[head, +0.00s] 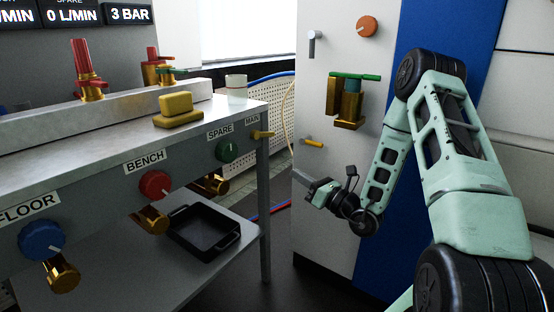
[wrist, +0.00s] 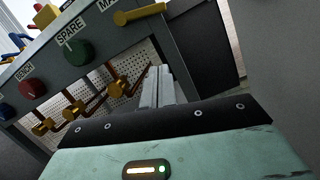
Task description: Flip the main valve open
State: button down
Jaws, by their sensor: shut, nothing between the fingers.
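The label MAIN (head: 252,121) is at the right end of the bench's front panel. Beside it a brass lever handle (head: 262,134) sticks out sideways at the bench corner. In the wrist view this brass lever (wrist: 140,13) shows at the top, lying nearly level beside the partly cut-off label. My gripper (head: 299,175) is to the right of the bench corner and lower than the lever, apart from it. In the wrist view my gripper's fingers (wrist: 157,72) are together with nothing between them, below the lever.
The panel also carries a green SPARE knob (head: 228,149), a red BENCH knob (head: 155,185) and a blue FLOOR knob (head: 41,240). A black tray (head: 205,247) sits on the lower shelf. A white cabinet (head: 330,60) with several fittings stands behind my gripper.

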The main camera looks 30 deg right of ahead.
jog(key=b, duration=0.4)
send_near(267, 140)
jog(key=w+a+f, duration=0.2)
jog(key=w, duration=0.1)
jog(key=w+a+f, duration=0.1)
jog(key=shift+w, duration=0.35)
jog(key=shift+w+d+r, duration=0.15)
jog(key=shift+r, duration=0.45)
jog(key=shift+w+d+r, duration=0.15)
jog(key=shift+r, duration=0.45)
jog(key=shift+w+d+r+b, duration=0.15)
jog(key=shift+r+b, duration=0.35)
jog(key=shift+r, duration=0.55)
jog(key=shift+d, duration=0.1)
jog(key=p, duration=0.1)
jog(key=r+n+p, duration=0.1)
jog(key=p, duration=0.1)
jog(key=shift+w+d+r, duration=0.1)
jog(key=shift+d+r, duration=0.1)
jog(key=shift+d, duration=0.15)
jog(key=shift+f, duration=0.2)
